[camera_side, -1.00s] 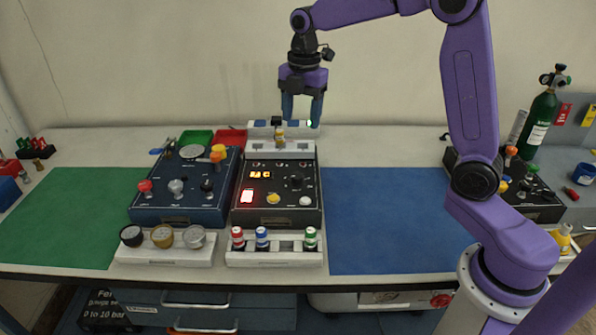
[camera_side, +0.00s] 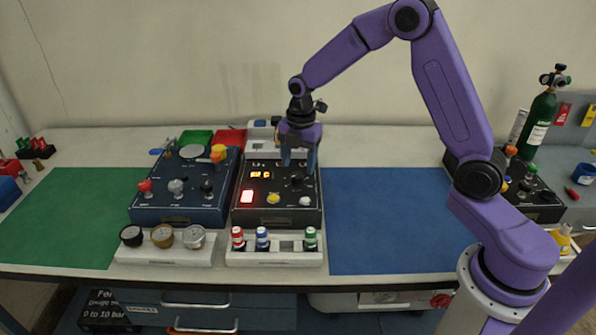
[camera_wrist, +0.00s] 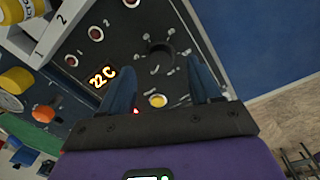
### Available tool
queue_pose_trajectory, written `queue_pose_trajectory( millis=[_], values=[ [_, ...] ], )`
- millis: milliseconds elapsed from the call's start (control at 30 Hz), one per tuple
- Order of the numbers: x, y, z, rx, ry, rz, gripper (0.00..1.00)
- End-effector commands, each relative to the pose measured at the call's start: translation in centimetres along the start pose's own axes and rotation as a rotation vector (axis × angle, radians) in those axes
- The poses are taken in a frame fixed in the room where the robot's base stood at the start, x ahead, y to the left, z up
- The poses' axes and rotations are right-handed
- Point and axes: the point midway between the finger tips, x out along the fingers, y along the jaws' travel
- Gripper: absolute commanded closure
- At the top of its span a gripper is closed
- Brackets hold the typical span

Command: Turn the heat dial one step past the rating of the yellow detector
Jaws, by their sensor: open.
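The heat dial is a black knob (camera_wrist: 160,54) on the black control panel (camera_wrist: 130,35), with small marks around it. In the side view my fingers partly cover the dial (camera_side: 297,180). My gripper (camera_side: 298,171) is open just above it. In the wrist view the gripper (camera_wrist: 158,72) has one finger to each side, with the dial slightly beyond the tips; contact cannot be told. The orange display (camera_wrist: 102,76) reads about 22 C. A yellow cylinder (camera_wrist: 14,10), probably the yellow detector, stands in the numbered white rack at the upper left; its rating is unreadable.
A blue panel (camera_side: 175,207) with knobs stands left. A white rack (camera_side: 275,259) of coloured-capped bottles is in front. The blue mat (camera_side: 390,230) is clear.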

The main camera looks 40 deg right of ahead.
Motion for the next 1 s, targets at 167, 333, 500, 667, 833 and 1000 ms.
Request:
queue_pose_trajectory(
  millis=[167,333,500,667,833,1000],
  values=[
    [2.5,-0.1,0.0,0.000,0.001,-0.003,0.37],
    [3.5,-0.1,0.0,0.001,0.000,-0.001,0.37],
    [3.7,0.0,0.0,0.000,0.000,0.001,0.37],
    [3.6,0.0,0.0,0.000,0.000,0.000,0.44],
    [3.6,0.0,0.0,0.000,0.000,0.000,0.94],
    [3.6,0.0,0.0,0.004,0.000,0.000,0.93]
  ],
)
